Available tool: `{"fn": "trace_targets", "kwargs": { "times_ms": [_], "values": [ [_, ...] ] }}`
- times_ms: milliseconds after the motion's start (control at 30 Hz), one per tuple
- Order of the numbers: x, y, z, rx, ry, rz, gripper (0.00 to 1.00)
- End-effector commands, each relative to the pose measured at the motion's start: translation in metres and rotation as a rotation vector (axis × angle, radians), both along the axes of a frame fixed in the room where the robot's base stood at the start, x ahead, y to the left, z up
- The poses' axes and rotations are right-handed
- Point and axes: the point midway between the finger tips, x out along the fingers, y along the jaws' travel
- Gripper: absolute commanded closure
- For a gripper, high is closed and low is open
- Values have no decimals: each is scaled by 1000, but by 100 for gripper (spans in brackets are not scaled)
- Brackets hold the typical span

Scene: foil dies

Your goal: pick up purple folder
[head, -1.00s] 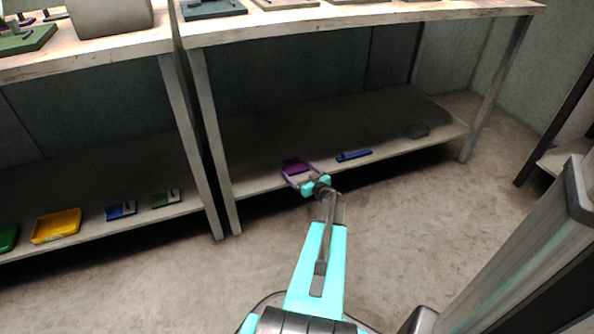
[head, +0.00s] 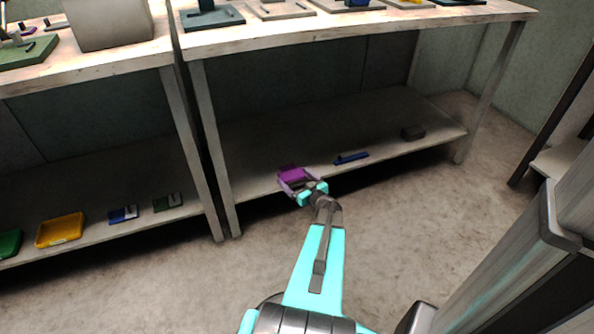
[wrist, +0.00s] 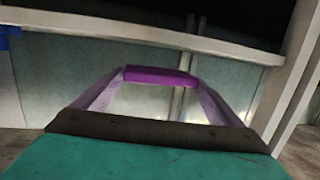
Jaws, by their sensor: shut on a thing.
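The purple folder (head: 290,173) is at the front of the lower shelf of the right-hand bench in the head view. My gripper (head: 296,181) is shut on it, with one finger on each side. In the wrist view the folder (wrist: 160,76) shows as a purple piece between the two fingertips of my gripper (wrist: 159,78). Whether the folder is touching the shelf is hard to tell; it seems to be held slightly above it.
A blue object (head: 351,158) and a dark block (head: 413,133) lie on the same lower shelf (head: 250,150) to the right. Bench legs stand to the left. A yellow tray (head: 60,229) and small blue and green items sit on the left shelf. The floor in front is clear.

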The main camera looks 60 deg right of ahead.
Motion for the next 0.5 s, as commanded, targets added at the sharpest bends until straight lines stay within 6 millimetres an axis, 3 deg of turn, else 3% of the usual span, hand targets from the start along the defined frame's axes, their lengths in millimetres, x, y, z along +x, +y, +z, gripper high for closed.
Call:
{"fn": "trace_targets", "kwargs": {
  "times_ms": [200, 500],
  "values": [
    [-17, 37, 7, 1, 0, 1, 33],
    [-35, 73, 10, 1, 0, 1, 33]
  ]
}}
